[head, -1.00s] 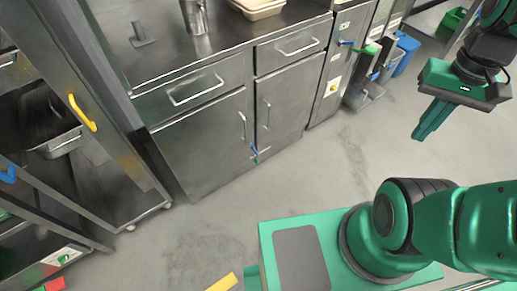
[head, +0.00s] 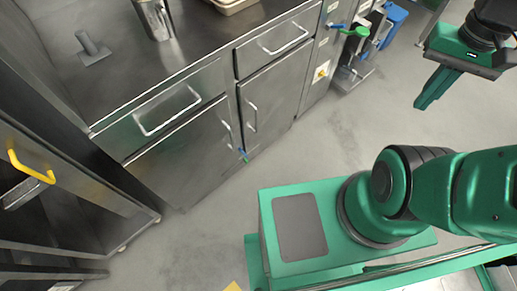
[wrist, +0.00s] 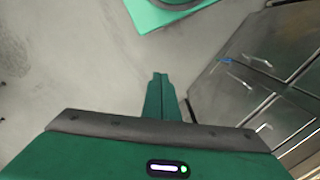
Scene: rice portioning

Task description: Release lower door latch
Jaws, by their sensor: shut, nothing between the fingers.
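A small blue latch-like piece (head: 243,155) sits low on the steel cabinet, by the gap between its two lower doors. It also shows as a small blue spot in the wrist view (wrist: 227,60). Its exact shape is too small to tell. The left door (head: 185,150) and right door (head: 268,105) look shut, each with an upright bar handle. My gripper (head: 420,106) is at the upper right of the head view, over open floor and well apart from the cabinet. Its green fingers (wrist: 157,76) are together and empty in the wrist view.
A tall rack with a yellow handle (head: 30,168) stands at the left. Blue (head: 335,26) and green (head: 355,31) handles are on units right of the cabinet. A blue bin (head: 392,22) stands beyond. The floor (head: 340,135) between cabinet and gripper is clear.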

